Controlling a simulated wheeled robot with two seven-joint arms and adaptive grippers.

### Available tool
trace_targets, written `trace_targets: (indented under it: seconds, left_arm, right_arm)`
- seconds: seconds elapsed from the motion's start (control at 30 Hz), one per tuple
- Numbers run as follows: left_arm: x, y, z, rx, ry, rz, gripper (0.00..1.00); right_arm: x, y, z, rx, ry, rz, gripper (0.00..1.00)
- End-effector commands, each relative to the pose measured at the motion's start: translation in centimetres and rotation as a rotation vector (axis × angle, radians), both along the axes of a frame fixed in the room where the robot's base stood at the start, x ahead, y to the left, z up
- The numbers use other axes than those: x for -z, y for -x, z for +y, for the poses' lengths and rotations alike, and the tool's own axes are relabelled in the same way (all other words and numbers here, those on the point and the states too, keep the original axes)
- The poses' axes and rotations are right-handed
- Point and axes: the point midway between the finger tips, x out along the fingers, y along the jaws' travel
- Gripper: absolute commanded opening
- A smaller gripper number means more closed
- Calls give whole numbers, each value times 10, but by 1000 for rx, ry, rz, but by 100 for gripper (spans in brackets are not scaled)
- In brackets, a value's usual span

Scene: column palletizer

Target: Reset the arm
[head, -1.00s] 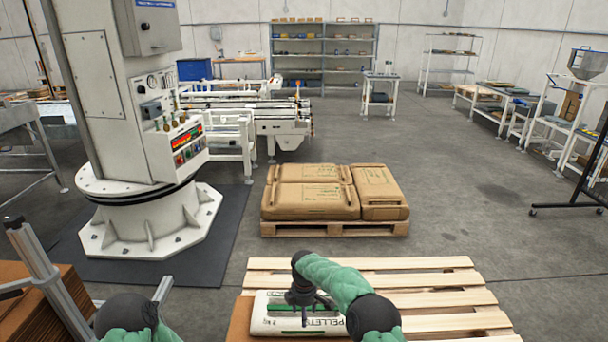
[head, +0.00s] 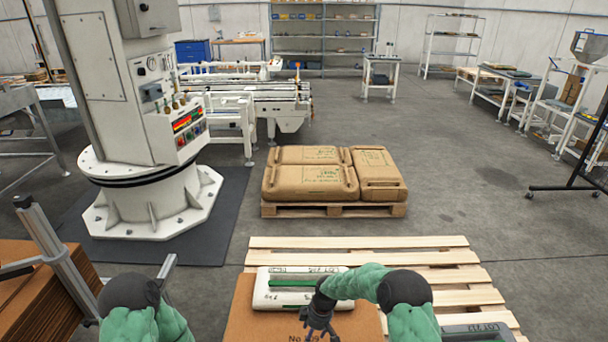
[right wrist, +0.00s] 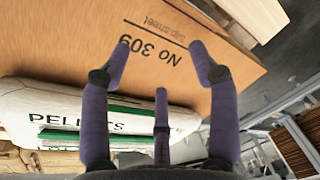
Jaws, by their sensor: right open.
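My right gripper (head: 318,318) is above the brown slip sheet (head: 255,325), just in front of a white pellet bag (head: 262,292) with a green stripe. In the right wrist view the fingers (right wrist: 158,75) are spread with nothing between them. The slip sheet, printed "No 309" (right wrist: 150,72), lies beyond them and the pellet bag (right wrist: 60,118) is at the left. The bag lies on the sheet on the near wooden pallet (head: 400,258). My left arm enters at the bottom left of the head view, and its gripper is out of frame.
A second pallet (head: 330,210) behind carries several brown sacks (head: 310,182). A white column machine (head: 150,200) stands at the left on a dark mat. Stacked brown sheets (head: 50,290) and a metal frame are at the near left. Grey floor is free at the right.

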Motion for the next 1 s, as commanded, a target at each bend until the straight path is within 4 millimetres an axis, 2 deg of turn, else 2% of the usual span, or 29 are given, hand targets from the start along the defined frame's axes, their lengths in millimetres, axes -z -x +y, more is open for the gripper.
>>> trace_targets:
  seconds: [0.03, 0.1, 0.3, 0.43, 0.6, 0.7, 0.8, 1.0]
  left_arm:
    - [-2, 0, 0, 0, 0, 0, 37]
    - [-4, 0, 0, 0, 0, 0, 37]
    - [-8, 0, 0, 0, 0, 0, 37]
    - [-11, 0, 0, 0, 0, 0, 37]
    - [-14, 0, 0, 0, 0, 0, 37]
    - [-15, 0, 0, 0, 0, 0, 37]
    - [-16, 0, 0, 0, 0, 0, 37]
    - [-16, 0, 0, 0, 0, 0, 37]
  right_arm:
    - [9, 21, -7, 74, -20, 26, 61]
    - [20, 47, -13, 189, -47, 52, 61]
    - [36, 122, -29, 510, -104, 130, 61]
    - [37, 177, -42, 739, -127, 182, 61]
    - [27, 245, -57, 1020, -134, 242, 61]
    - [19, 273, -64, 1144, -131, 264, 61]
    - [13, 292, -68, 1224, -128, 278, 61]
    - [10, 301, -70, 1266, -125, 283, 61]
